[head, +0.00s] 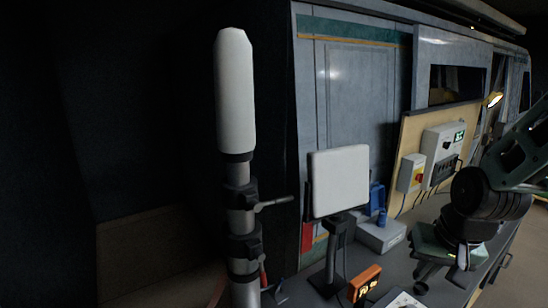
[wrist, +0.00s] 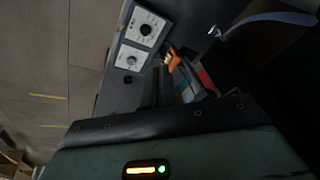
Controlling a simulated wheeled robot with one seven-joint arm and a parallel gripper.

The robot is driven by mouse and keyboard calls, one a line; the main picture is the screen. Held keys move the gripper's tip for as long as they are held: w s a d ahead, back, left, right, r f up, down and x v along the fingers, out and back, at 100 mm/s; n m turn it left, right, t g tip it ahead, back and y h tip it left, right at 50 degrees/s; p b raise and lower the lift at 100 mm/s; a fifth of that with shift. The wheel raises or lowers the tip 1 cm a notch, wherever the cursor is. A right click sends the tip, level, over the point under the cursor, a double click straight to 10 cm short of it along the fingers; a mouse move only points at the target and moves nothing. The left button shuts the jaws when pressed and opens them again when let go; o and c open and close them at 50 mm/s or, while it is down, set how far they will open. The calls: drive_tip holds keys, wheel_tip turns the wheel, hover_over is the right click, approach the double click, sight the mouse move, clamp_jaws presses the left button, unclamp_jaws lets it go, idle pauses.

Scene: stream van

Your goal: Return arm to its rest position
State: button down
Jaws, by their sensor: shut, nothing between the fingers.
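My gripper (head: 422,286) is at the lower right of the head view, hanging from my green and black arm over the grey bench. Its fingers are shut and empty. In the wrist view the dark fingers (wrist: 163,88) show close together beyond the dark edge of the green housing. They point toward the bench, with a grey panel with two dials (wrist: 142,42) and an orange-lit box (wrist: 172,58) past them. My arm is bent, with its upper link leaving the head view at the right edge.
A white cylinder on a mast (head: 236,95) stands upright at centre left. A white flat panel on a stand (head: 340,182) and an orange display box (head: 364,283) are left of my gripper. Wall boxes (head: 441,152) sit on a board behind. The grey van wall (head: 362,90) backs the bench.

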drive_tip(key=s+d+r+n, duration=0.2)
drive_tip(key=s+d, duration=0.2)
drive_tip(key=s, duration=0.1)
drive_tip(key=s+a+f+n+g+b, duration=0.1)
drive_tip(key=s+a+f+n+b, duration=0.3)
drive_tip(key=s+a+f+b, duration=0.3)
drive_tip(key=s+a+f+n+g+b, duration=0.2)
drive_tip(key=s+a+f+n+b, duration=0.2)
drive_tip(key=a+b, duration=0.5)
wheel_tip(320, 180, down, 3)
drive_tip(key=s+a, duration=0.2)
drive_tip(key=shift+s+a+f+n, duration=0.15)
drive_tip(key=shift+s+n, duration=0.15)
drive_tip(key=shift+s, duration=0.1)
